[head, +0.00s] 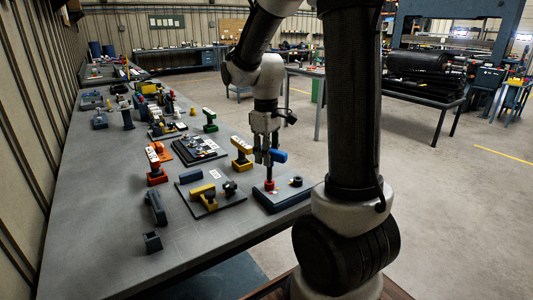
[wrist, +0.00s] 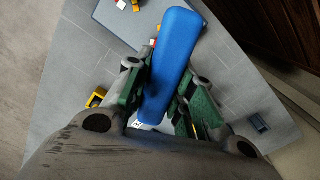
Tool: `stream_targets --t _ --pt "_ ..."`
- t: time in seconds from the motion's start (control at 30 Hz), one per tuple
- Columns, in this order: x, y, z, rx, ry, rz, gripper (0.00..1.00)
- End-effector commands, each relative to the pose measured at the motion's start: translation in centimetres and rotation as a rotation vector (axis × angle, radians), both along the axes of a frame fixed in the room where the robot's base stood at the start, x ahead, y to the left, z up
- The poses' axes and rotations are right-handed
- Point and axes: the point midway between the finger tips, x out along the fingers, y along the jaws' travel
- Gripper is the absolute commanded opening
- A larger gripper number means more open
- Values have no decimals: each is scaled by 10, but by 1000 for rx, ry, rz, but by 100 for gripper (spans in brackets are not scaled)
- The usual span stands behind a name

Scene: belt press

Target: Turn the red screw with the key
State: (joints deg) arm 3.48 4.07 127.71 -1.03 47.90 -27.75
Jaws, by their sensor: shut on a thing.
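My gripper (head: 265,157) points straight down over a grey plate (head: 290,201) at the front right edge of the bench. It is shut on the key's blue handle (head: 280,156), which also lies as a long blue bar (wrist: 173,60) between the green-padded fingers in the wrist view. The key's dark shaft goes down to the red screw (head: 270,185), which stands upright on the plate. The shaft's lower end appears to meet the screw's top, but I cannot tell how deep it sits. The screw is hidden in the wrist view.
A black ring (head: 295,181) sits on the same plate. To the left is a plate with a yellow handle (head: 203,190) and dark knobs. A yellow block (head: 242,155) and a red-orange block (head: 156,172) stand nearby.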

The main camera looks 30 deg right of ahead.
Motion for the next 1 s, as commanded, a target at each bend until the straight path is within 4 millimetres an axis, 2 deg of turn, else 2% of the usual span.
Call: stream_targets --t 1.0 --pt "0 0 -16 0 1 0 0"
